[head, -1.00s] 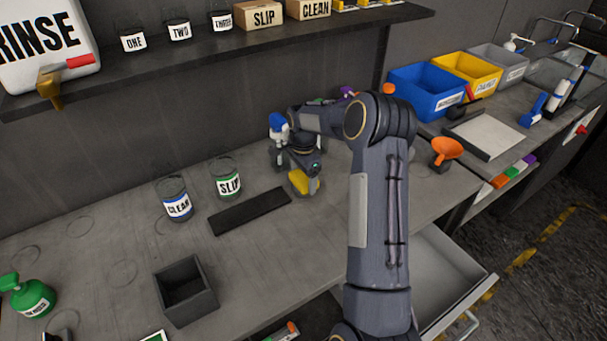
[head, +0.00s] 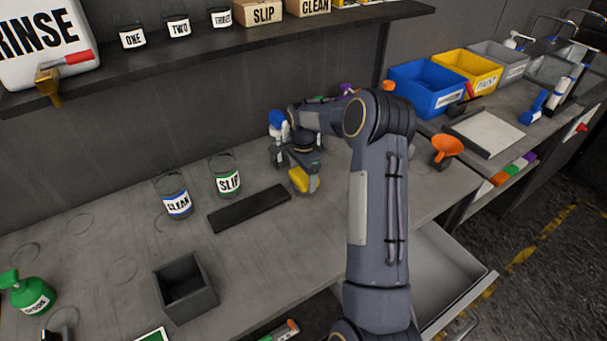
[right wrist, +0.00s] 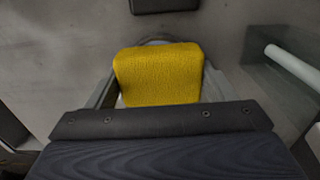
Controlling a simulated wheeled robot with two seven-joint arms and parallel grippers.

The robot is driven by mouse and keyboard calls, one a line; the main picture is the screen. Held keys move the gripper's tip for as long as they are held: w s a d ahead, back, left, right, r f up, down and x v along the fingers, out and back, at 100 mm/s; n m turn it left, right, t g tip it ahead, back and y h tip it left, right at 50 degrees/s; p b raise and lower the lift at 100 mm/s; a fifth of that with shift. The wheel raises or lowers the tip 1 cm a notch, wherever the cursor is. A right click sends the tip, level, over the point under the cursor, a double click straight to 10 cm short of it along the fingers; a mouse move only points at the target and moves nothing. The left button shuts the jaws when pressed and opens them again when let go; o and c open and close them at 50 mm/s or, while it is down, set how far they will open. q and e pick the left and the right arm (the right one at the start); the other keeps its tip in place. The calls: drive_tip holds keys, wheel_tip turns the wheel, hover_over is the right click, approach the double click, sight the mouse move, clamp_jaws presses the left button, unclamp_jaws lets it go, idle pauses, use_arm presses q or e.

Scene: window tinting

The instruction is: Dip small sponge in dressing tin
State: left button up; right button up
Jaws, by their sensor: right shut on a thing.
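My right gripper (head: 300,172) is shut on a small yellow sponge (head: 304,181) over the workbench, right of a dark flat strip. In the right wrist view the sponge (right wrist: 158,76) sits between the fingers, with grey bench around it. I cannot tell from the head view whether its underside touches the bench. I cannot pick out a tin marked as dressing. A blue-and-white thing (head: 279,123) stands just behind the gripper. My left gripper is out of view.
The dark strip (head: 249,208) lies in front of the containers. An open dark box (head: 203,301) and a green bottle (head: 33,295) stand nearer the front left. A shelf (head: 230,41) runs above.

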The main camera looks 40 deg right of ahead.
sight(304, 174)
drive_tip(key=shift+f+b, duration=0.35)
drive_tip(key=shift+f, duration=0.05)
idle(1.3)
drive_tip(key=shift+r, duration=0.1)
drive_tip(key=shift+r+p, duration=2.2)
drive_tip(key=shift+r, duration=1.25)
drive_tip(key=shift+s, duration=0.1)
